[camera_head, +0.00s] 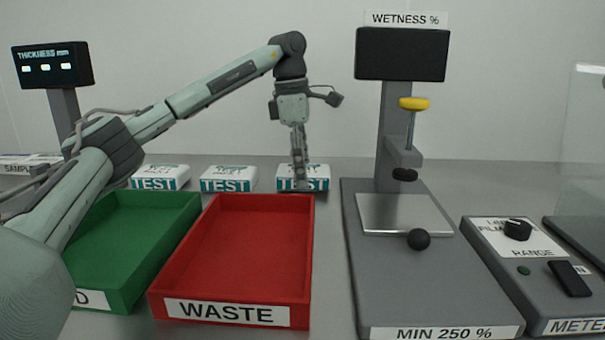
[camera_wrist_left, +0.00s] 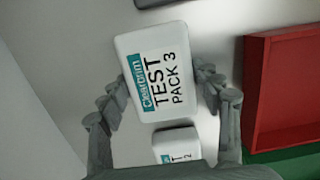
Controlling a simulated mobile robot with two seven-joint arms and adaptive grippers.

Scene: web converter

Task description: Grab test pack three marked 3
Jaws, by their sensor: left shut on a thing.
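Test pack 3 (camera_wrist_left: 158,75) is a white pack with a teal band, reading "TEST PACK 3" in the left wrist view. In the head view it is the rightmost of the three test packs (camera_head: 316,178), behind the red waste tray. My left gripper (camera_head: 300,184) reaches down over it and partly covers it. In the left wrist view the fingers (camera_wrist_left: 163,92) lie along both long sides of the pack, shut on it. The pack appears to be at table height. My right gripper is not in view.
A second pack (camera_head: 229,179) and a third (camera_head: 160,177) stand to the left. The red waste tray (camera_head: 310,260) and green tray (camera_head: 128,297) lie in front. The wetness tester (camera_head: 362,290) stands to the right, with a meter box (camera_head: 500,262) beside it.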

